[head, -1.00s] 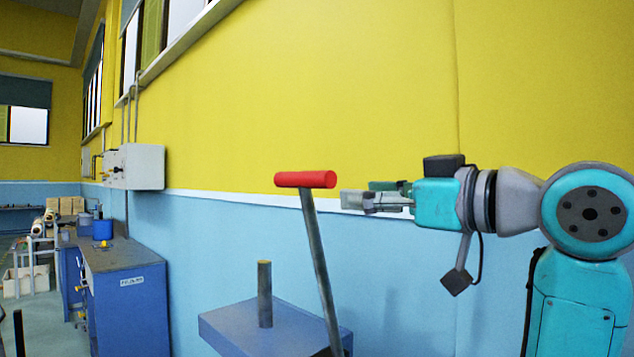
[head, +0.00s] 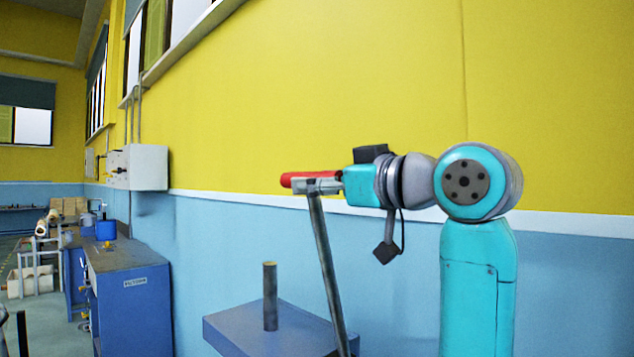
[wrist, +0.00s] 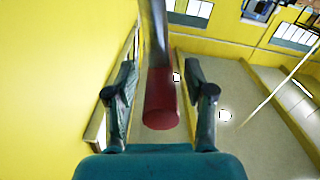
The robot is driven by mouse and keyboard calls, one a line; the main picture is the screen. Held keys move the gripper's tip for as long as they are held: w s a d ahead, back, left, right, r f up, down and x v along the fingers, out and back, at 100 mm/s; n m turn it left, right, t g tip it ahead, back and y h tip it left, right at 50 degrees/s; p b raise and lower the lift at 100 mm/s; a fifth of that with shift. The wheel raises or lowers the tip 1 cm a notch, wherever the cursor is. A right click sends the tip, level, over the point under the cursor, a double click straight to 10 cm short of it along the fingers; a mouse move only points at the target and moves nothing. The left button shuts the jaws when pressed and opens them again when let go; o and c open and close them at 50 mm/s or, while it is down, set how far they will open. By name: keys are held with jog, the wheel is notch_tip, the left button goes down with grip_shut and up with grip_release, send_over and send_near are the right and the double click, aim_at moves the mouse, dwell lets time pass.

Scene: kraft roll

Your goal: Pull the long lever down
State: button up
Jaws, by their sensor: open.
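The long lever is a grey metal rod (head: 327,262) with a red crossbar handle (head: 292,179) at its top. It stands nearly upright, leaning a little to the left at the top. My gripper (head: 311,187) is at the handle and hides much of it in the head view. In the wrist view the red handle (wrist: 161,103) lies between the two spread fingers of my gripper (wrist: 160,95), with space on both sides. The fingers are open and I see no contact.
The lever rises beside a blue-grey block (head: 235,325) with a short upright post (head: 270,296). A yellow and blue wall runs behind. A blue cabinet (head: 135,305) and a grey wall box (head: 145,167) are at the left.

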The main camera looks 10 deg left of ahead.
jog(key=shift+w+a, duration=0.2)
jog(key=shift+a, duration=0.05)
grip_shut()
